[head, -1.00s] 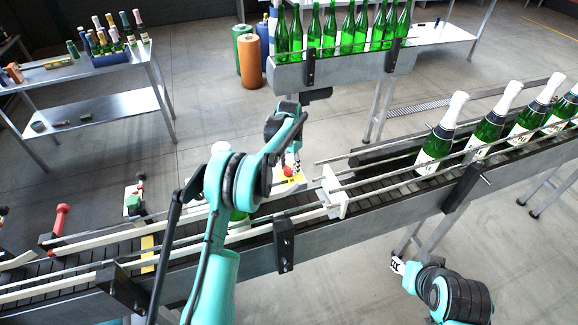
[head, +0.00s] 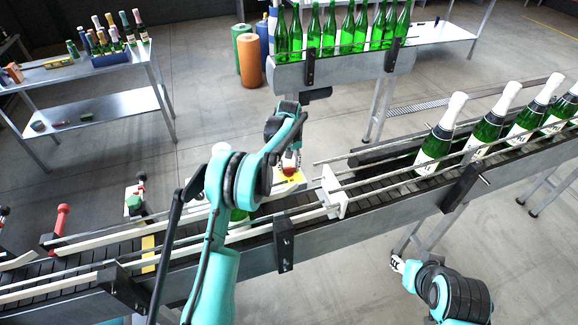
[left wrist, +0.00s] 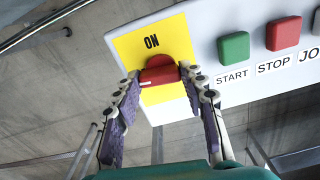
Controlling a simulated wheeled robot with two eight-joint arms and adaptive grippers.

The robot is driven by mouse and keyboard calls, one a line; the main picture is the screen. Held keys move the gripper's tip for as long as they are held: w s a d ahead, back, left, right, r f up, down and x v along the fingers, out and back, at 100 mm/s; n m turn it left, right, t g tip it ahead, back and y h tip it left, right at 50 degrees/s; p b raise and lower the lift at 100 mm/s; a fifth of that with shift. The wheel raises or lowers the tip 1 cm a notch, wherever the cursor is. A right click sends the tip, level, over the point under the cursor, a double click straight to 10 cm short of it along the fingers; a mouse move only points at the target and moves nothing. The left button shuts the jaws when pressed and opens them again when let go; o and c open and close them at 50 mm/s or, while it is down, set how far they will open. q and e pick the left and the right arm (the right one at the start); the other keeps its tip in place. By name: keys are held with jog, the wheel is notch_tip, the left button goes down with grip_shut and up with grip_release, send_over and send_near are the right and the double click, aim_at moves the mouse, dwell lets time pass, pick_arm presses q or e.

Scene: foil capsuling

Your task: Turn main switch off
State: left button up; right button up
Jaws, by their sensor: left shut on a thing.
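The main switch (left wrist: 159,73) is a red knob on a yellow plate marked ON, on a light control panel (left wrist: 210,50). In the left wrist view my left gripper (left wrist: 158,82) has its two fingers on either side of the knob, shut on it. In the head view the red knob (head: 289,170) shows on its yellow plate behind the conveyor, with my left gripper (head: 291,160) at it. My right gripper (head: 398,264) is low at the right, in front of the conveyor; its finger opening is too small to tell.
Next to the switch are a green START button (left wrist: 233,47) and a red STOP button (left wrist: 283,33). A conveyor (head: 375,208) with guide rails crosses the view, carrying foil-topped green bottles (head: 441,135) at the right. A raised conveyor (head: 345,70) holds several green bottles.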

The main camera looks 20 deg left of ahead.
aim_at(289, 167)
pick_arm(q)
jog(key=shift+n, duration=0.6)
jog(key=o, duration=1.2)
jog(key=shift+c, duration=0.2)
notch_tip(289, 167, up, 12)
